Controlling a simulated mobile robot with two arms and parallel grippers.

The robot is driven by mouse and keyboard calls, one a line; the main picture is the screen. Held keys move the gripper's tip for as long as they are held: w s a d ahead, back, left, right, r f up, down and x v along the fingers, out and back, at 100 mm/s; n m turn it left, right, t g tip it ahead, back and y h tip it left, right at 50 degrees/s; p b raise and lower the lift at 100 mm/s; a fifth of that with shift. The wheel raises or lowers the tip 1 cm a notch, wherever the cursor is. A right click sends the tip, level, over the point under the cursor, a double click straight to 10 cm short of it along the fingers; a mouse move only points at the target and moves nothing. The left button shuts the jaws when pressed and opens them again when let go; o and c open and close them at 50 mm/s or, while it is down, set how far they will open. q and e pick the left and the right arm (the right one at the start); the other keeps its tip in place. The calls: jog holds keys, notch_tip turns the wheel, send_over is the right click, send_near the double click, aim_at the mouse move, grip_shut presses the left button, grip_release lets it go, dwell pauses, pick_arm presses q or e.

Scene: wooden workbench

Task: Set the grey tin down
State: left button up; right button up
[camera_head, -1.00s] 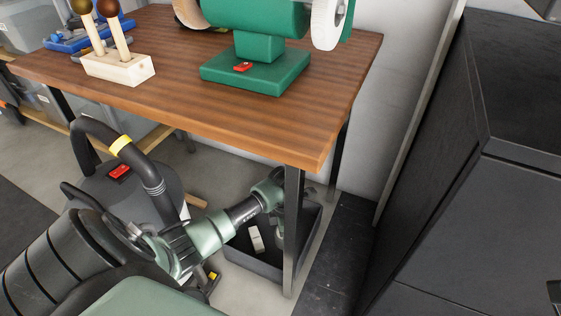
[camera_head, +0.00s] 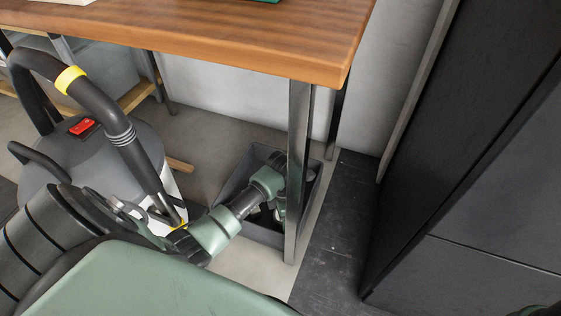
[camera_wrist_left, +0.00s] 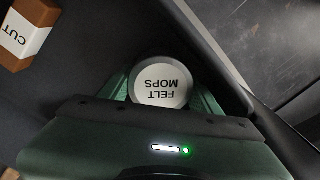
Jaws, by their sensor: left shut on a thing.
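The grey tin (camera_wrist_left: 160,82) shows in the left wrist view as a round pale lid with "FELT MOPS" on it. My left gripper (camera_head: 279,207) is shut on it, with a green finger on each side. In the head view my left arm reaches down into a dark grey bin (camera_head: 228,187) under the workbench, and the gripper is inside or just over it. The bench leg and my own wrist hide most of the gripper and tin there. I cannot tell whether the tin touches the bin's floor.
A brown and white box marked "CUT" (camera_wrist_left: 24,36) lies in the bin. The workbench top (camera_head: 230,38) overhangs the arm, and a metal leg (camera_head: 298,170) stands close beside it. A grey shop vacuum (camera_head: 75,150) stands left, a black cabinet (camera_head: 480,180) right.

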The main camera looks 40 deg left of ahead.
pick_arm(q)
jog(key=shift+f, duration=0.1)
jog(key=shift+f, duration=0.15)
jog(key=o, duration=1.4)
